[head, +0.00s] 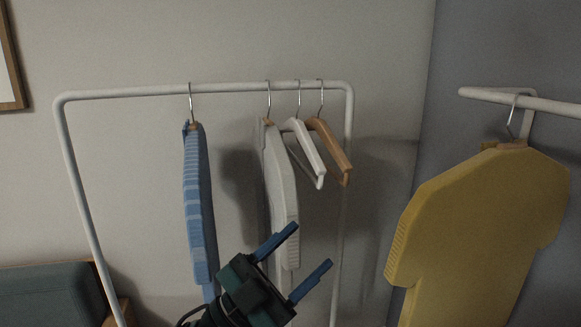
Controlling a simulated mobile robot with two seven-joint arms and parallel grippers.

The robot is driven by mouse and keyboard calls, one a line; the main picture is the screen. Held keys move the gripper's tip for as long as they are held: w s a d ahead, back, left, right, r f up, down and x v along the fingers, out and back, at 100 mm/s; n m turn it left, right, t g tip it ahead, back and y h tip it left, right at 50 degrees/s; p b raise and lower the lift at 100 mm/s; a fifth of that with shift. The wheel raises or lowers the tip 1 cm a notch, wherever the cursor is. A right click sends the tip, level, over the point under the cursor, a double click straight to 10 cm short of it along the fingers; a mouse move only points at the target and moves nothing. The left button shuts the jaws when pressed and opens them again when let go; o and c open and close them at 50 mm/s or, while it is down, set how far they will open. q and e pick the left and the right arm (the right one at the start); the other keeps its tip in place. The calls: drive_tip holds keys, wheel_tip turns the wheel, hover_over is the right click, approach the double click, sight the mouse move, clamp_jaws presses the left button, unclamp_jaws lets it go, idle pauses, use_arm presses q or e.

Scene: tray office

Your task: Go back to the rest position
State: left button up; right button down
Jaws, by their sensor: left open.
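My left gripper (294,265) is in the lower middle of the head view, with its two blue fingers spread apart and nothing between them. It points up and to the right, in front of the lower part of the light grey garment (281,180). I cannot tell whether it touches that garment. My right gripper is not in view.
A white clothes rack (130,94) holds a blue striped garment (198,200), the grey garment, a white hanger (307,150) and a wooden hanger (331,150). A yellow garment (480,225) hangs from a rail (550,104) at right. A dark green seat (50,295) is lower left.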

use_arm(q)
drive_tip(key=s+a+f+n+t+y, duration=0.1)
drive_tip(key=a+f+n+t+y, duration=0.2)
drive_tip(key=a+f+n+y, duration=0.55)
drive_tip(key=a+f+n+t+y, duration=0.15)
drive_tip(key=f+n+y, duration=0.45)
drive_tip(key=f, duration=0.8)
drive_tip(key=s+a+f+n+g+y, duration=0.1)
drive_tip(key=s+a+f+g+y, duration=0.1)
drive_tip(key=s+f, duration=0.5)
drive_tip(key=s+a+f+n+g+y, duration=0.2)
drive_tip(key=s+a+f+g+y, duration=0.1)
drive_tip(key=s+f, duration=0.4)
wheel_tip(320, 180, down, 3)
drive_tip(key=shift+a+r, duration=0.1)
drive_tip(key=shift+a, duration=0.4)
